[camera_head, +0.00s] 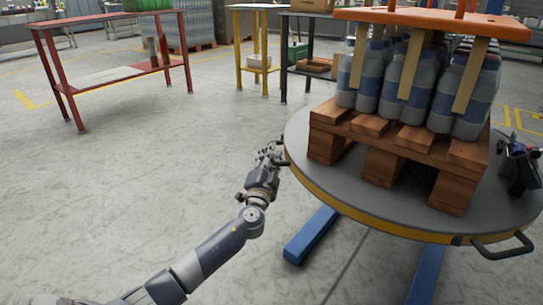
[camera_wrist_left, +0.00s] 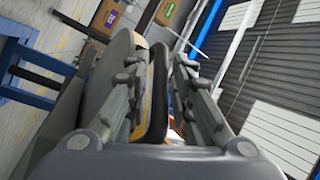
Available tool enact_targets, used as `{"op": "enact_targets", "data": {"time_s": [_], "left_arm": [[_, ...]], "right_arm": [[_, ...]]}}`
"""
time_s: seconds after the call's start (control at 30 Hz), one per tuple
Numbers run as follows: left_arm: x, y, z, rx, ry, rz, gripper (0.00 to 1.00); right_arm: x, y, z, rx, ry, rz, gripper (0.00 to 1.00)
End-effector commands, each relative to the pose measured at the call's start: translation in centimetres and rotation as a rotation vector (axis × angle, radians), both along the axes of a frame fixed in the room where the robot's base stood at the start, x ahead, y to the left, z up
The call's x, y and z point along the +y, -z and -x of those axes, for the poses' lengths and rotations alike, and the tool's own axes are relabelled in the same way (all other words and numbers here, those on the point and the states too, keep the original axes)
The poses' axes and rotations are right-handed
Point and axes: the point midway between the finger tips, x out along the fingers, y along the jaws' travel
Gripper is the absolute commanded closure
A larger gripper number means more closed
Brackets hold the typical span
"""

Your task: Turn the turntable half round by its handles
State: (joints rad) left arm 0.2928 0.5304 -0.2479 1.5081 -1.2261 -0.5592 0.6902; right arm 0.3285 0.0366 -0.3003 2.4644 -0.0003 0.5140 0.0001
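The turntable (camera_head: 300,150) is a round grey disc with a yellow rim. One black handle (camera_head: 505,247) sticks out from its rim at the front right. My left gripper (camera_head: 270,155) is at the rim's left side. In the left wrist view, another black handle (camera_wrist_left: 158,95) lies between the fingers of my left gripper (camera_wrist_left: 158,85). The fingers stand apart, with gaps beside the handle, so they look open around it. In the head view that handle is mostly hidden by the gripper. I do not make out my right gripper.
A wooden pallet (camera_head: 400,137) with grey-blue bottles (camera_head: 408,85) under an orange top (camera_head: 420,20) stands on the turntable. A dark object (camera_head: 520,168), unclear in kind, is at the right edge. Blue legs (camera_head: 312,235) reach out below. A red table (camera_head: 105,20) stands back left; floor there is clear.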

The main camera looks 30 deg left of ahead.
Motion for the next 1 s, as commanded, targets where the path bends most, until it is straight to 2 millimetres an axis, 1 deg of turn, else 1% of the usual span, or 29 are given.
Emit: {"op": "enact_targets", "data": {"time_s": [0.03, 0.17, 0.47, 0.57, 0.87, 1.0], "left_arm": [[0.16, -0.09, -0.39, -0.001, 0.0, -0.001, 0.79], [0.39, -0.24, -0.93, -0.001, -0.001, 0.0, 0.79], [0.43, -0.29, -1.05, 0.0, 0.0, 0.0, 0.79], [0.43, -0.29, -1.05, 0.0, 0.0, 0.0, 0.99], [0.32, -0.26, -0.94, 0.0, -0.003, 0.001, 1.0], [-0.05, -0.22, -0.5, 0.0, -0.02, 0.005, 1.0]], "right_arm": [[0.0, 0.06, 0.12, -0.004, 0.0, 0.0, 0.68], [0.05, 0.01, 0.13, -0.004, 0.001, 0.002, 0.68], [0.06, -0.35, 0.36, -0.014, 0.001, 0.002, 0.68], [0.04, -0.35, 0.38, -0.015, 0.001, 0.002, 0.68], [0.01, -0.28, 0.36, -0.015, 0.0, 0.0, 0.68], [-0.01, -0.26, 0.3, -0.011, 0.0, -0.001, 0.68]]}}
